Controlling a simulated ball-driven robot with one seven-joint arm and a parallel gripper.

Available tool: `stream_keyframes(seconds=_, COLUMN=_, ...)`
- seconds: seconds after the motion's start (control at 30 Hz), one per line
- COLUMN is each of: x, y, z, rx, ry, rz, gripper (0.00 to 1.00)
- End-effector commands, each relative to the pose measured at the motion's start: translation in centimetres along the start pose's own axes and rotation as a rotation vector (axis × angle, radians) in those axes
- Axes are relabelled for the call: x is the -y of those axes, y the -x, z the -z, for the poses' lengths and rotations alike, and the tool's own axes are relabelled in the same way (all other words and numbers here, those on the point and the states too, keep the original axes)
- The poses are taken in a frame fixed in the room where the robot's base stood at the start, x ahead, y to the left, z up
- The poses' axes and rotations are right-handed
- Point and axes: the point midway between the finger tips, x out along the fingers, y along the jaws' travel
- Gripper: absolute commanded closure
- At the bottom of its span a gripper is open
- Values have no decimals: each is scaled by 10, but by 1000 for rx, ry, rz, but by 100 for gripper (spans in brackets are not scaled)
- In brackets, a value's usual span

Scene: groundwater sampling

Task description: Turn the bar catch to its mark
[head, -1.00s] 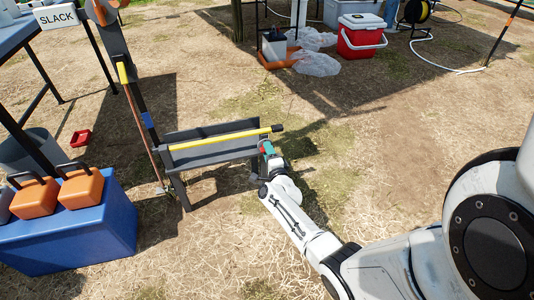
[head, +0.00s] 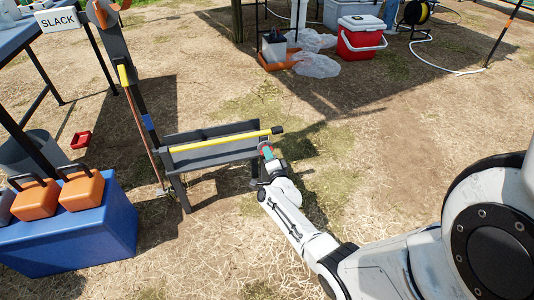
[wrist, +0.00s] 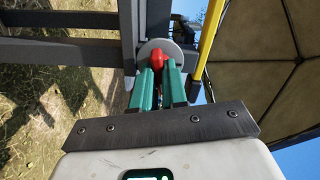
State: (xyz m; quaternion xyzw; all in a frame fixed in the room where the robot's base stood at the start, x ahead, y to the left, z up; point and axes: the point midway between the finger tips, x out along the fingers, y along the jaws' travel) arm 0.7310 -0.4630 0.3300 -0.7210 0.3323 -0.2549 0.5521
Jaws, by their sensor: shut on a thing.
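The bar catch shows in the wrist view as a red knob-like part (wrist: 156,56) in front of a round grey plate (wrist: 176,48) on the dark frame. My gripper (wrist: 160,68) has its teal fingers closed around the red part; the fingers cover much of it. In the head view my gripper (head: 267,152) is at the right end of the grey frame (head: 212,150), just below the end of the yellow bar (head: 222,140). The catch itself is hidden there. I cannot make out its mark in either view.
A red cooler (head: 360,38) stands at the back. The straw-covered ground right of the frame is mostly clear.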

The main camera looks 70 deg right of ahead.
Motion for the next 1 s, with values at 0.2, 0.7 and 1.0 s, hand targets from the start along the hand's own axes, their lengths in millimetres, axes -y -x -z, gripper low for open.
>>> stream_keyframes(seconds=0.2, x=0, y=0, z=-2, rx=5, ry=364, rz=-2, gripper=100)
stream_keyframes(seconds=0.7, x=0, y=1, z=-2, rx=4, ry=1136, rz=-1, gripper=100)
stream_keyframes(seconds=1.0, x=-1, y=0, z=-1, rx=2, ry=1313, rz=-1, gripper=100)
